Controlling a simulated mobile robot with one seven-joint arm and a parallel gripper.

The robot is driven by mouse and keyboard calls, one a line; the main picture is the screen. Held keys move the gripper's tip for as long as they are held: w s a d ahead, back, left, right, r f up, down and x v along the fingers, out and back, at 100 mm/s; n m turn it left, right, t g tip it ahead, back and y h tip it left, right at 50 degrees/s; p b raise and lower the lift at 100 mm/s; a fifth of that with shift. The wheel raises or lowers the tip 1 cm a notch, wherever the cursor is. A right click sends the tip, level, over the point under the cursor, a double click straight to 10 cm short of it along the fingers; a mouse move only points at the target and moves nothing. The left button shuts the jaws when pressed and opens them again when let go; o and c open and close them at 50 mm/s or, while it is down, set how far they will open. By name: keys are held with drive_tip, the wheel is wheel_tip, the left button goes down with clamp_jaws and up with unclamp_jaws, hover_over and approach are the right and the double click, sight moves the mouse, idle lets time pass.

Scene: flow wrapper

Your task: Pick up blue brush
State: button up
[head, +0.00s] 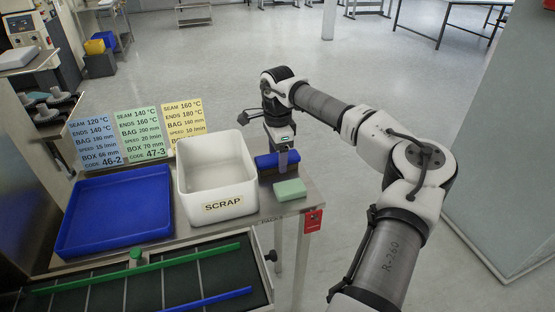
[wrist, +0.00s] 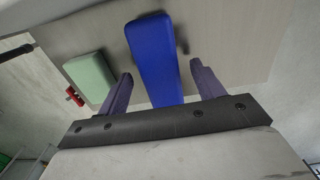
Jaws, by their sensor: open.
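The blue brush (head: 266,161) lies on the metal table at its right end, beside the white scrap bin. In the wrist view its long blue body (wrist: 155,60) reaches in between the two fingers of my gripper (wrist: 162,88). My gripper (head: 281,160) is open over the brush, pointing down, with one finger on either side of it. A gap shows between the brush and each finger in the wrist view. The brush's underside is hidden, and the gripper covers part of it in the head view.
A pale green block (head: 290,190) lies close in front of the brush; it also shows in the wrist view (wrist: 90,80). The white SCRAP bin (head: 223,208) stands just left, with a blue tray (head: 75,215) beyond it. Setting cards (head: 140,135) stand behind. The table edge is close on the right.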

wheel_tip(320, 180, down, 2)
drive_tip(key=shift+f, duration=0.1)
drive_tip(key=c, duration=1.1)
wheel_tip(320, 180, up, 28)
drive_tip(key=shift+r+b, duration=0.15)
drive_tip(key=shift+b, duration=0.25)
drive_tip(key=o, duration=0.4)
drive_tip(key=shift+c, duration=1.4)
